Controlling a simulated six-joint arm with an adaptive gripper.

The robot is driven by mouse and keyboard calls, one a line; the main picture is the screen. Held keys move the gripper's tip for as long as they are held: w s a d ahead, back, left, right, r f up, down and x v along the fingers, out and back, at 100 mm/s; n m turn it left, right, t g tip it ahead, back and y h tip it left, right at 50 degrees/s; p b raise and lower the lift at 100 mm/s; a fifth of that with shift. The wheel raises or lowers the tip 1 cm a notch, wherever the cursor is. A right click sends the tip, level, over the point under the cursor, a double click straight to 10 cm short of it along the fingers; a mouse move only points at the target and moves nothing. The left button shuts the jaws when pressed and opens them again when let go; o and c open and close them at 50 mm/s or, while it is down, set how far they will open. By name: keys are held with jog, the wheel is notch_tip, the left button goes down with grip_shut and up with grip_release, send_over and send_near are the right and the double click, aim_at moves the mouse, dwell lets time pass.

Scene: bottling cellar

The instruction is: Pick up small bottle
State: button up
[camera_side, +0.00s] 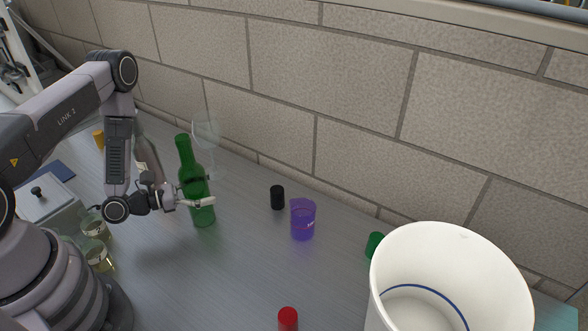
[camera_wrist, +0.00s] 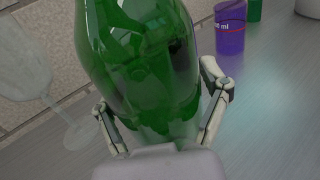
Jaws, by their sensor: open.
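A green glass bottle (camera_side: 190,165) stands upright on the grey bench, left of the middle in the side view. In the wrist view the bottle (camera_wrist: 140,60) fills the centre, with its top cut off. My gripper (camera_side: 203,194) is level with the bottle's body. In the wrist view my gripper (camera_wrist: 160,92) is open, with one finger on each side of the bottle. Whether either finger touches the glass is unclear. A pale bottle (camera_side: 146,150) stands behind my wrist, partly hidden. I cannot tell which bottle is the small one.
A clear wine glass (camera_side: 205,130) stands close behind the green bottle. A purple beaker (camera_side: 303,220) and a black cylinder (camera_side: 277,197) stand to the right. A white bucket (camera_side: 450,245) is at far right, a red cylinder (camera_side: 288,318) in front. The brick wall (camera_side: 330,90) runs behind.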

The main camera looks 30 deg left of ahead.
jog(key=c, duration=1.1)
jog(key=shift+o, duration=0.2)
jog(key=shift+r, duration=0.15)
